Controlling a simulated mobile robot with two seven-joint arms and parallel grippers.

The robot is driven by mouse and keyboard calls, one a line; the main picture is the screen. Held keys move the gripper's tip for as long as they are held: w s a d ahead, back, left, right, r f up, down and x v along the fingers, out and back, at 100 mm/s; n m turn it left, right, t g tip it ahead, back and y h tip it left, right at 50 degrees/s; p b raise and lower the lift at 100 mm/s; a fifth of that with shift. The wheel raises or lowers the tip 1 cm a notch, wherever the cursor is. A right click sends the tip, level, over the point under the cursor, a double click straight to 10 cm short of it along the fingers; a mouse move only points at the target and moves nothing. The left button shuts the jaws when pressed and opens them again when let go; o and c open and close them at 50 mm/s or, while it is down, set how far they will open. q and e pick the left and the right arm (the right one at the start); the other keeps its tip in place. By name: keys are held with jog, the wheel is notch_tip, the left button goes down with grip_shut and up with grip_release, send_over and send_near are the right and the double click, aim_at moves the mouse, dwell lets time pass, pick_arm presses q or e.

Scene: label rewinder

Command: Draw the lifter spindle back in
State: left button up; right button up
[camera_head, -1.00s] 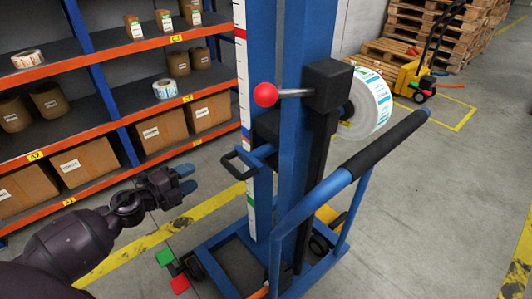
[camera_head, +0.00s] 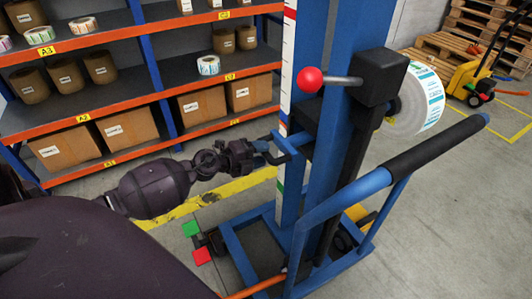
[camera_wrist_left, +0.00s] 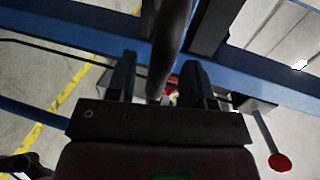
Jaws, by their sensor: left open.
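The blue lifter (camera_head: 312,170) stands right of centre in the head view. A black block (camera_head: 380,76) high on its mast carries a short grey lever with a red ball knob (camera_head: 309,79). A white label roll (camera_head: 420,100) sits on the block's far side; the spindle inside it is hidden. The red knob also shows in the wrist view (camera_wrist_left: 280,162). My left gripper (camera_head: 270,151) is at the black side handle (camera_head: 292,146) of the lifter. In the wrist view, its fingers (camera_wrist_left: 158,72) are open with a dark bar (camera_wrist_left: 170,40) between them. My right gripper is out of view.
Orange-edged shelves (camera_head: 135,125) with cartons and rolls stand at the left. A yellow pallet truck (camera_head: 485,80) stands at the far right.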

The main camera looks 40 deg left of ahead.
pick_arm(q)
jog(key=shift+x, duration=0.9)
grip_shut()
